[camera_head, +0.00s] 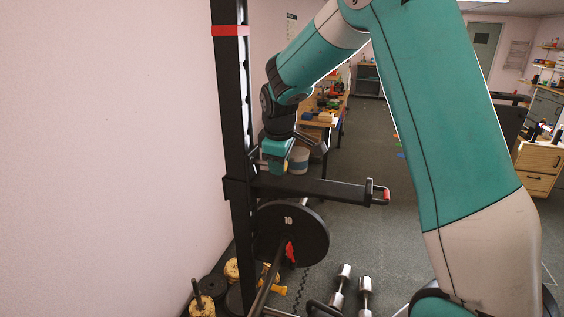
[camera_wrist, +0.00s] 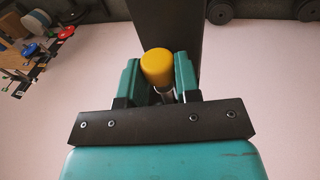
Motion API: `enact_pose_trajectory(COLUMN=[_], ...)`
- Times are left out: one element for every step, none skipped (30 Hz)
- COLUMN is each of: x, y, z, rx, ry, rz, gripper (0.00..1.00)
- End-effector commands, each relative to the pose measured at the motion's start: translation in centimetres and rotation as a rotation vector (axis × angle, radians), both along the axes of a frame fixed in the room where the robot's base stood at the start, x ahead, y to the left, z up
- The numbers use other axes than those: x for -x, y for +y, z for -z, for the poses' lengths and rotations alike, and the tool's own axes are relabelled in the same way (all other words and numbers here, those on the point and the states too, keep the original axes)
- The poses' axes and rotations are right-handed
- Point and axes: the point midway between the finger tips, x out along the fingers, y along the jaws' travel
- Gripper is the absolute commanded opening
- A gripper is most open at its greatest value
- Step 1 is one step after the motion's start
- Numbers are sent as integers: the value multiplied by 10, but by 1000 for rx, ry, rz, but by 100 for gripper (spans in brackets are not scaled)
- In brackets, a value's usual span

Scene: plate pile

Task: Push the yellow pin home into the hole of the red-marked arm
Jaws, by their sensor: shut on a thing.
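The yellow pin (camera_wrist: 157,66) shows its round yellow head and a bit of grey shank in the wrist view. My gripper (camera_wrist: 160,80) has its two teal fingers on either side of it and is shut on it. In the head view, my gripper (camera_head: 277,150) is beside the black upright (camera_head: 236,110), just above the root of the black horizontal arm (camera_head: 325,188). That arm has a red mark at its outer end (camera_head: 385,194). The upright also shows behind the pin in the wrist view (camera_wrist: 168,25). The hole and the pin's tip are hidden.
A black weight plate (camera_head: 305,235) marked 10 hangs below the arm. Dumbbells (camera_head: 341,285) and yellowish plates (camera_head: 203,305) lie on the floor. A pink wall (camera_head: 110,140) is close on the left. A workbench (camera_head: 325,115) stands farther back.

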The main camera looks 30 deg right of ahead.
Motion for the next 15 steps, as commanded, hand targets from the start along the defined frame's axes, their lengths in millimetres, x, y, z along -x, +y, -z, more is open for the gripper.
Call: enact_pose_trajectory(x=[-1,-2,-3,-3,-4,-5,-5,-6,-7,-7,-8,-9,-9,-10,-11], y=[1,1,2,2,3,3,4,4,5,5,6,6,7,7,8], z=[0,0,-1,-1,-1,-1,-1,-1,-1,-1,-1,-1,-1,-1,-1], rx=[0,0,0,0,0,0,0,0,0,0,0,0,0,1,0], ry=[0,0,0,0,-1,-2,-2,-2,-2,-2,-2,-2,-2,-1,0], rz=[0,0,0,0,0,1,1,1,1,1,1,1,1,1,1], gripper=[1,1,1,1,1,1,1,1,1,1,1,1,1,1,1])
